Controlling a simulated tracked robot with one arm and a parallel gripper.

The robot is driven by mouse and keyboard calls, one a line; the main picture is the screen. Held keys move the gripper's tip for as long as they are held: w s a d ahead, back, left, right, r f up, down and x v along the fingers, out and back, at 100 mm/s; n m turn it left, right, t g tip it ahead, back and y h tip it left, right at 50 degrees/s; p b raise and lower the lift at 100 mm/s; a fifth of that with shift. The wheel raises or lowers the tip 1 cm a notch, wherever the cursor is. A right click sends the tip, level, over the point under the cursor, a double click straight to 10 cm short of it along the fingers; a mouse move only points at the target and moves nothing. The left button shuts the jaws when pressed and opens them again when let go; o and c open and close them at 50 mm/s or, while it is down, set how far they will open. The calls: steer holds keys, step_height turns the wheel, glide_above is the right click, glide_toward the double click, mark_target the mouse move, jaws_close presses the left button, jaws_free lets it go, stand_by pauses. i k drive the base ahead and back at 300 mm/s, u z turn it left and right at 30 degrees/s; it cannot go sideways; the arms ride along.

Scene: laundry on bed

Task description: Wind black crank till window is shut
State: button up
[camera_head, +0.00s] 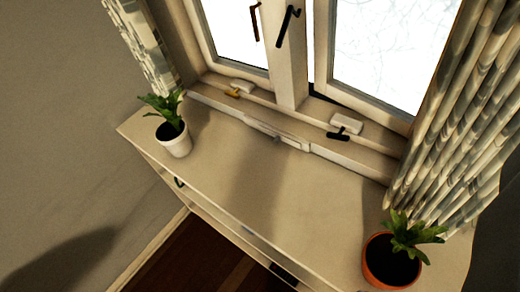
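The black crank (343,134) sits on a white housing (347,123) on the sill under the right window. The right window (392,48) is a pale framed pane; a dark gap shows along its lower edge near the central post, so it looks slightly open. A brass-coloured crank (233,93) with its own white housing sits under the left window (236,30). A black handle (288,25) is on the central post and a brown handle (254,22) is on the left window's frame. My gripper is not in view.
A wide cabinet top (250,185) below the sill is mostly clear. A plant in a white pot (175,142) stands at its left, and one in an orange pot (385,268) at its front right. Patterned curtains hang at left (142,45) and right (450,115), the right one close to the sill.

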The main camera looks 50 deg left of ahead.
mark_target(339, 136)
steer(key=u, duration=0.05)
steer(key=k, duration=1.45)
steer(key=u, duration=0.6)
steer(key=i, duration=1.05)
